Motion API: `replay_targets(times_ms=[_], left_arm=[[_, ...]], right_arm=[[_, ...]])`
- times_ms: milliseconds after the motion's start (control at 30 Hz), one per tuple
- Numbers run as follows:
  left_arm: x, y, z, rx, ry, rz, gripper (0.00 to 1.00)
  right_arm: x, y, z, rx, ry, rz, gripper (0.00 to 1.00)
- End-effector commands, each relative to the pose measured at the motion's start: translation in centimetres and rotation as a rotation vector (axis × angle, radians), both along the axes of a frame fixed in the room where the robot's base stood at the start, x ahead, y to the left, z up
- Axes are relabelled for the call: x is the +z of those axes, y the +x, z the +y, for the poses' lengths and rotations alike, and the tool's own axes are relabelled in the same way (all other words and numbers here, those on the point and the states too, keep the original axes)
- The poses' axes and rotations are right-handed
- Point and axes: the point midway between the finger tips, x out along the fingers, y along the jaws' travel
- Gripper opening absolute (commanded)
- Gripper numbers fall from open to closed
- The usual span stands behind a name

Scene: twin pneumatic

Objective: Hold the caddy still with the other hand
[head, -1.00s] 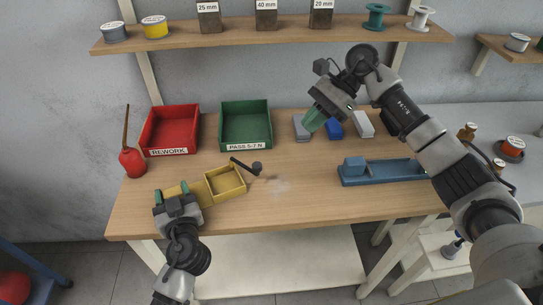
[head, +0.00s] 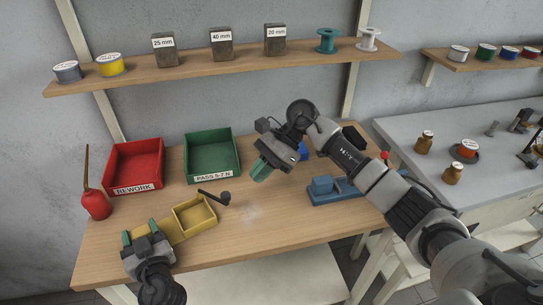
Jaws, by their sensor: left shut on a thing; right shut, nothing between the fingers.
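The yellow caddy (head: 214,222) is a small open tray on the left part of the bench, with a flat yellow part reaching toward my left gripper. My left gripper (head: 140,232) is shut on the caddy's left end. My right gripper (head: 261,172), with green fingertips, is shut and empty. It is up and to the right of the caddy in the picture, apart from it. A dark rod with a round knob (head: 224,198) lies by the caddy's back right corner; I cannot tell if they touch.
A red REWORK bin (head: 135,190) and a green PASS bin (head: 213,175) stand behind the caddy. A red oil can (head: 97,205) stands at left. A blue tray (head: 322,198) and blue block (head: 304,151) are partly hidden by my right arm. The bench's front middle is clear.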

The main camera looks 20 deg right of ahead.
Motion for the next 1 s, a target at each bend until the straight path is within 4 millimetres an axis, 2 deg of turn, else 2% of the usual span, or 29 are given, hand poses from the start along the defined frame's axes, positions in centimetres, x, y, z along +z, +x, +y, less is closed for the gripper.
replay_targets(times_ms=[100,233,400,1000], left_arm=[[0.0,0.0,0.0,0.001,0.000,0.000,0.24],[0.0,0.0,0.0,0.001,0.000,0.000,0.24],[0.0,0.0,0.0,0.001,0.000,0.000,0.24],[0.0,0.0,0.0,0.000,0.000,0.000,0.24]], right_arm=[[-1.5,-0.4,1.9,0.002,0.002,0.001,0.00],[-1.3,-0.8,3.8,0.001,0.001,0.000,0.00],[-1.3,-1.0,5.1,-0.001,0.000,0.001,0.00],[-1.3,-1.3,5.4,-0.029,-0.004,0.000,0.00]])
